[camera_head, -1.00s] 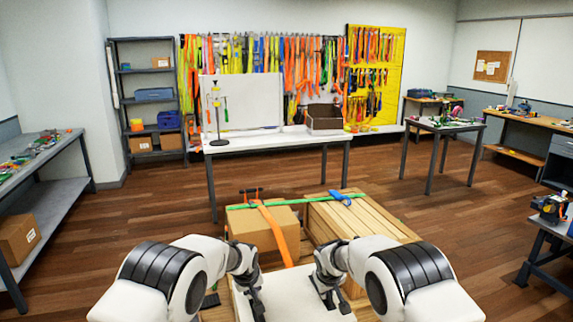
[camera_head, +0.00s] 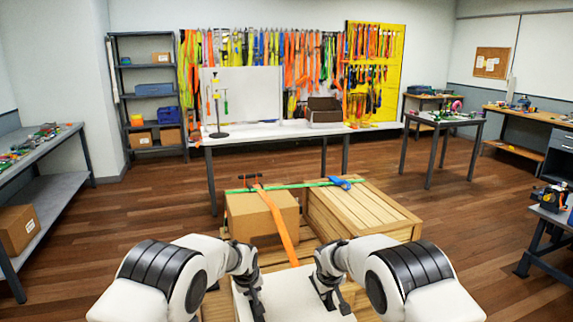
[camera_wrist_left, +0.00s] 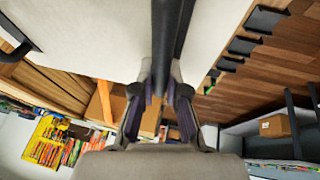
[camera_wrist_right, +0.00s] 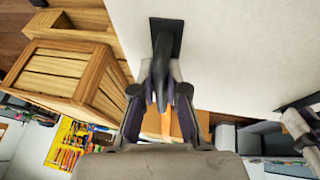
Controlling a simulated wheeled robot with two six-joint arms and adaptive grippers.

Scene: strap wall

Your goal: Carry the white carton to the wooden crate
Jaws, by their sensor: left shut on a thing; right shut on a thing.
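The white carton (camera_head: 292,293) is at the bottom middle of the head view, between my two arms. My left gripper (camera_head: 243,282) is shut on a black handle at the carton's left side; the left wrist view shows this dark handle (camera_wrist_left: 168,45) between the fingers. My right gripper (camera_head: 326,277) is shut on the handle at the other side; it also shows in the right wrist view (camera_wrist_right: 165,42). The slatted wooden crate (camera_head: 365,212) stands ahead and slightly right, beyond the carton. The carton's underside is hidden.
A brown cardboard box (camera_head: 262,218) stands left of the crate on a wooden pallet. A green strap (camera_head: 290,186) and an orange strap (camera_head: 280,228) lie across there. A white table (camera_head: 270,137) stands behind.

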